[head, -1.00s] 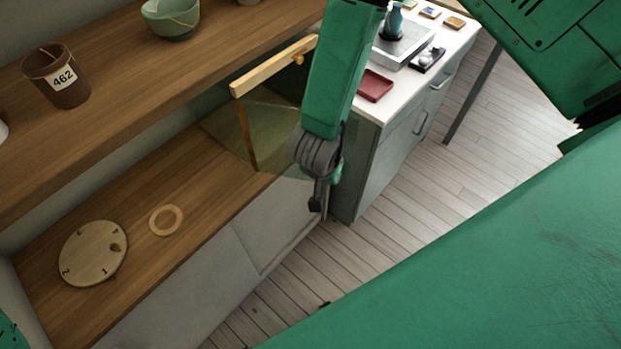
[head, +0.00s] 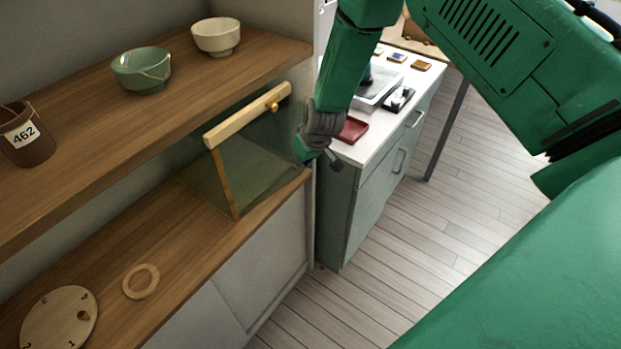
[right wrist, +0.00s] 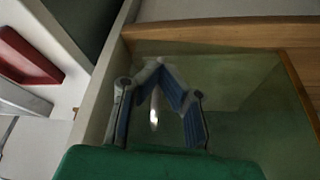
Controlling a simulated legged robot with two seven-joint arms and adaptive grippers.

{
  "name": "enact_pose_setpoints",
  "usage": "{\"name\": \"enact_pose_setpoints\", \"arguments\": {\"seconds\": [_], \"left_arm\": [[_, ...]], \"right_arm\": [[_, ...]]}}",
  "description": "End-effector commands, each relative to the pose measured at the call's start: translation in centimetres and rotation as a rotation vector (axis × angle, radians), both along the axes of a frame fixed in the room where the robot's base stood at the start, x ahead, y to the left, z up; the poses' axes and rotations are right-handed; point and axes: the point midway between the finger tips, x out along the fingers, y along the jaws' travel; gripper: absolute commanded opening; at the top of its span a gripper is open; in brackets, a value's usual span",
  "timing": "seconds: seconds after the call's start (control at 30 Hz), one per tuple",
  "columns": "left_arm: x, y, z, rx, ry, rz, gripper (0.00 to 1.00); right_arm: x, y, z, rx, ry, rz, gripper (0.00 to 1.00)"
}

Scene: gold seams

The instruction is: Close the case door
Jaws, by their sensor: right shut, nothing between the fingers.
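The glass case (head: 255,165) stands at the right end of the lower shelf. It has a pale wooden top rail (head: 240,120) with a small round knob (head: 272,106) near its right end, and a thin wooden upright at its left. I cannot tell how far its door stands open. My right gripper (head: 325,157) is just right of the case. In the right wrist view the gripper (right wrist: 157,68) is shut and empty, with glass and a wooden edge (right wrist: 210,35) behind it. Whether it touches the glass is unclear. My left gripper is out of view.
The upper shelf (head: 100,115) carries a green bowl (head: 142,69), a cream bowl (head: 216,37) and a brown 462 cup (head: 25,135). A wooden ring (head: 130,288) and numbered disc (head: 40,325) lie on the lower shelf. A counter with a red tray (head: 352,129) stands right.

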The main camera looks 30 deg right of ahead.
Motion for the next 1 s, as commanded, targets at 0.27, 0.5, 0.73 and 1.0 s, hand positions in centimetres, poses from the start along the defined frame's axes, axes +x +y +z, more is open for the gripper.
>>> {"name": "enact_pose_setpoints", "arguments": {"seconds": [0.27,0.5,0.73,1.0], "left_arm": [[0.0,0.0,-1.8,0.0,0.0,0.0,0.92],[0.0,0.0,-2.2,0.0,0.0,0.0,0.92],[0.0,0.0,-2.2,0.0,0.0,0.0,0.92],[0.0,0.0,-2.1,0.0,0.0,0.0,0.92]], "right_arm": [[2.9,0.0,-0.2,0.0,-0.002,0.129,0.0],[3.8,0.1,0.0,0.002,-0.001,0.174,0.0],[4.1,0.2,0.1,0.0,-0.005,0.18,0.0],[4.3,0.2,0.2,0.0,-0.009,0.179,0.0]]}}
